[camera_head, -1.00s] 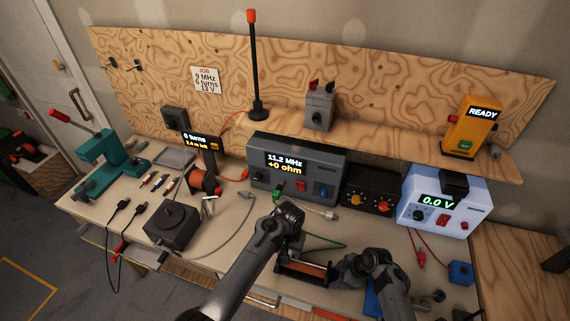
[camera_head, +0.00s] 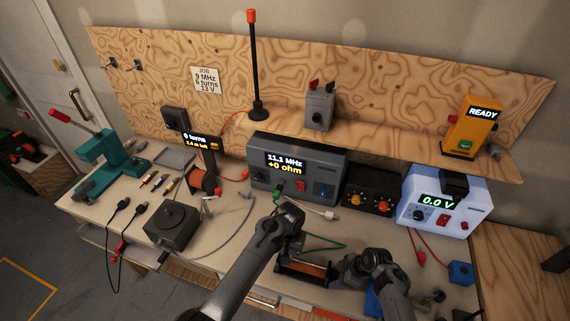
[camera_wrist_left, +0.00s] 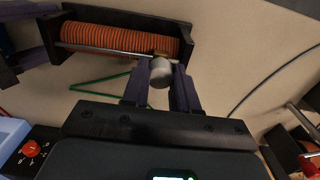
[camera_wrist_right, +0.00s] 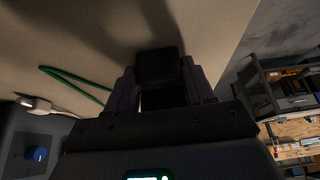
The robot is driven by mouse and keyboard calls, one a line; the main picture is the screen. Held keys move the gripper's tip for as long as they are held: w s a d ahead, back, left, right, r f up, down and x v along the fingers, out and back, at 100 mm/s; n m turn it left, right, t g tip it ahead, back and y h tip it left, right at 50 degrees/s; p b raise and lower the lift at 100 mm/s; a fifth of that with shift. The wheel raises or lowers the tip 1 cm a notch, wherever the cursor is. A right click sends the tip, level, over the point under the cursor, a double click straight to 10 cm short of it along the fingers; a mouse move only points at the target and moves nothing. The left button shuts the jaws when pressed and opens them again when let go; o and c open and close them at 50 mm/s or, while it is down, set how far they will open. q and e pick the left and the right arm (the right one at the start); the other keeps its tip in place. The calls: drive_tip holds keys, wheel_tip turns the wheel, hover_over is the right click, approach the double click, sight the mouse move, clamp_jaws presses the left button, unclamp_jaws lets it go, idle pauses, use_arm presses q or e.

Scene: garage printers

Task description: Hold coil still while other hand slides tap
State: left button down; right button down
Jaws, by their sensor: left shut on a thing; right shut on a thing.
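The coil (camera_head: 306,269), wound in orange-copper wire, lies in a black frame at the bench's front. It also shows in the left wrist view (camera_wrist_left: 120,38), with a metal rod along it. The tap is a grey knob (camera_wrist_left: 160,72) on a brass slider, near the winding's right end there. My left gripper (camera_wrist_left: 161,84) is shut on this knob. My right gripper (camera_wrist_right: 157,82) is shut on a dark block (camera_wrist_right: 157,66), seemingly the coil frame's end; the winding is out of that view. In the head view my wrists partly hide both grips.
Behind the coil stands a grey meter (camera_head: 296,167) reading 11.1 MHz and +0 ohm. A green lead (camera_head: 322,242) runs close behind the coil. A white-blue supply (camera_head: 436,203) reads 0.0 V at right. A dark winder box (camera_head: 171,226) stands left.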

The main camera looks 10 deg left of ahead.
use_arm(q)
drive_tip(key=shift+d, duration=0.15)
drive_tip(key=shift+s+d, duration=0.1)
drive_tip(key=shift+d, duration=0.95)
drive_tip(key=c, duration=0.8)
unclamp_jaws()
wheel_tip(320, 180, up, 12)
drive_tip(key=shift+r, duration=0.1)
